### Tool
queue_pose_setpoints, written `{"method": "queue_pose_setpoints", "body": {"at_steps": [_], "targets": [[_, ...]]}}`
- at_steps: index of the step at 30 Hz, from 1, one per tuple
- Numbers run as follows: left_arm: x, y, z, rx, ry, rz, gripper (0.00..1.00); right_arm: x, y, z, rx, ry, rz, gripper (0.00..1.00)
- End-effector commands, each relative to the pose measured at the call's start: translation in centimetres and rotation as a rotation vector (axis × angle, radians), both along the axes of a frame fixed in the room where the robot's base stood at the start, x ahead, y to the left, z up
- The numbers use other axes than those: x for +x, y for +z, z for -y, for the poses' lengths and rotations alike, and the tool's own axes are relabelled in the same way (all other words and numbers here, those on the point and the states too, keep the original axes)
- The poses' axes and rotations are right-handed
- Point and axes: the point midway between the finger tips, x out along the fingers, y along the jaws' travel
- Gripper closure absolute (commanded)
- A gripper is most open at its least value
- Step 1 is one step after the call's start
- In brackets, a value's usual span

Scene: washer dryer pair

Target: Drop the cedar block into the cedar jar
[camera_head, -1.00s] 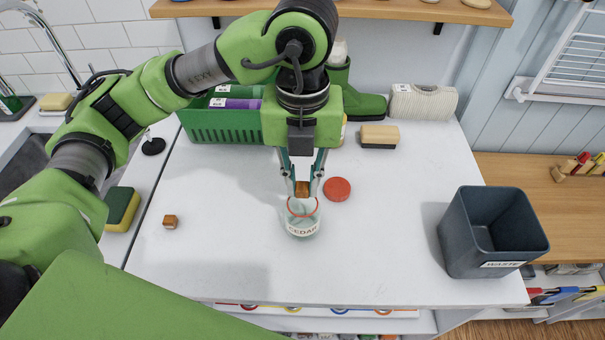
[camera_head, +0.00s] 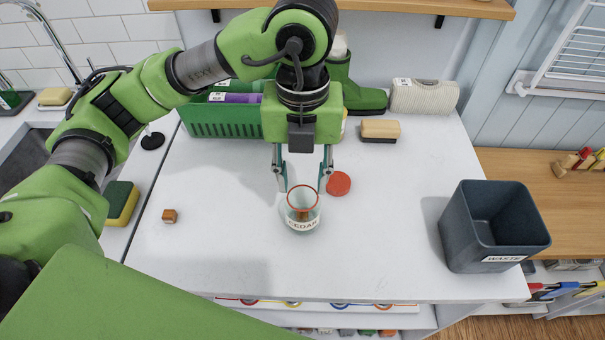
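The cedar jar (camera_head: 303,224) is a small clear jar with a red-orange rim and a label reading CEDAR. It stands upright on the white top in the middle of the head view. A brown wooden block (camera_head: 303,214) shows inside it through the open mouth. My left gripper (camera_head: 303,183) is just above and behind the jar mouth, fingers spread and empty. A second small wooden block (camera_head: 169,216) lies on the white top at the left. A round red lid (camera_head: 338,183) lies beside the jar, behind and to its right. My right gripper is not in view.
A dark waste bin (camera_head: 462,235) stands at the right. A green basket (camera_head: 215,122), green boot (camera_head: 362,99) and brush (camera_head: 380,131) stand along the back. A yellow-green sponge (camera_head: 122,203) is at the left. The white top (camera_head: 230,255) is clear in front of the jar.

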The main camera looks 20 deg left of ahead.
Motion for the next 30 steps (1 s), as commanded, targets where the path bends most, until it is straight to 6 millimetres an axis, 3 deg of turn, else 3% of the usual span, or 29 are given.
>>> {"method": "queue_pose_setpoints", "body": {"at_steps": [8,21,30], "targets": [[0.0,0.9,0.0,0.0,0.0,0.002,0.65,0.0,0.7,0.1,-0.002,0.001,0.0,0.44],[0.0,7.0,0.0,0.0,0.001,0.001,0.65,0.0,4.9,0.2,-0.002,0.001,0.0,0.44],[0.0,7.0,0.0,0.0,0.001,0.0,0.65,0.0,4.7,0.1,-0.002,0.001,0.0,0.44]]}}
